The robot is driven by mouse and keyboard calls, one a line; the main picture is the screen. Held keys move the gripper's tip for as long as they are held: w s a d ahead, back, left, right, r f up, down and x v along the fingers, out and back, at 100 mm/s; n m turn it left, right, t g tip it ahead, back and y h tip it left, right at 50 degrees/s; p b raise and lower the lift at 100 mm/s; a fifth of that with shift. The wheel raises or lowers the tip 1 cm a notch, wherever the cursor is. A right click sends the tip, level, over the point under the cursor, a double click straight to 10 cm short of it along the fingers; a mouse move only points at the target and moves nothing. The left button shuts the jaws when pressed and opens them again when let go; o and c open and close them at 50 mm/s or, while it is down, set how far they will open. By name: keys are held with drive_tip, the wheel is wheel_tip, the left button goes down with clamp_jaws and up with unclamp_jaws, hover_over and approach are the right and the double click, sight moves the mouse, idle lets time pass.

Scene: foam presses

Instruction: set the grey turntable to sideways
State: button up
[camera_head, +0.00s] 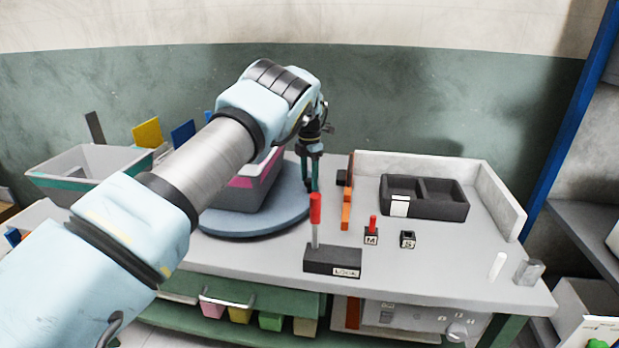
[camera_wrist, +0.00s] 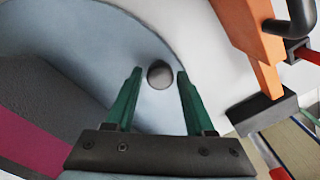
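The grey turntable (camera_head: 250,222) is a round blue-grey disc on the bench, partly hidden behind my arm. It also fills the upper left of the wrist view (camera_wrist: 110,45). A grey box with a pink band (camera_head: 262,180) stands on it. A round grey knob (camera_wrist: 160,75) sits near the disc's edge. My gripper (camera_head: 312,188) points down over the right edge of the turntable. In the wrist view my gripper (camera_wrist: 156,72) is open, with its two green fingers on either side of the knob; contact is not visible.
Right of the turntable stand an orange piece (camera_head: 346,212) and a dark block marked LOCK (camera_head: 333,262) with an upright red-handled lever (camera_head: 315,210). Farther right are small blocks marked M (camera_head: 371,239) and S (camera_head: 408,241) and a dark divided tray (camera_head: 425,211). The bench's front right is mostly clear.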

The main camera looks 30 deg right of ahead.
drive_tip(key=shift+o, duration=1.2)
wheel_tip(320, 180, up, 11)
drive_tip(key=b, duration=0.3)
drive_tip(key=shift+f, duration=0.15)
